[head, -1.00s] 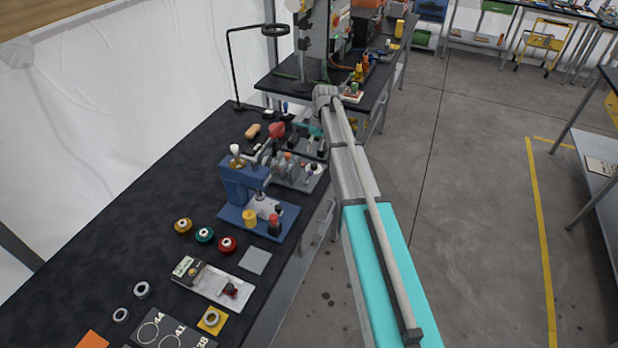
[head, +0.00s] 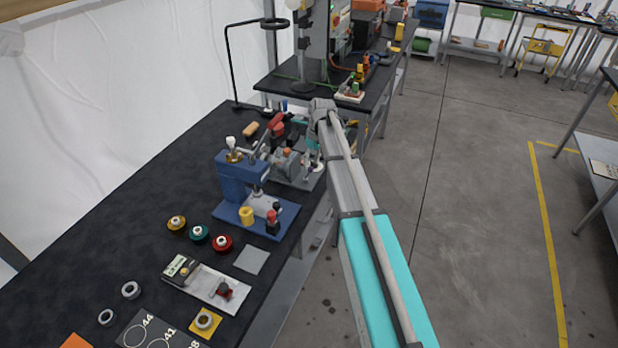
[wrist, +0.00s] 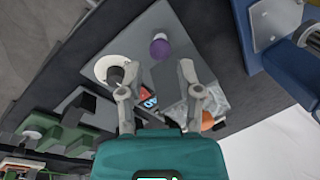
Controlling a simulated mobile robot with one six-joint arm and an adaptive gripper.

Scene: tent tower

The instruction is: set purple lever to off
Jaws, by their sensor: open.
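The purple lever's round knob (wrist: 160,48) shows at the upper middle of the wrist view, on a grey panel (wrist: 183,18). My gripper (wrist: 158,68) is open, its two fingers spread apart. In that picture the knob lies just beyond the fingertips, roughly centred between them, and nothing is held. I cannot tell the lever's tilt from this angle. In the head view my gripper (head: 312,150) is over the right edge of the dark bench, beside the grey machine. I cannot make out the purple knob in the head view.
A black-tipped knob in a white ring (wrist: 112,70) is close to the left finger. An orange knob (wrist: 207,120) lies near the right finger. A blue press (head: 240,185) stands nearer on the bench. Green equipment (wrist: 45,135) is at the left of the wrist view.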

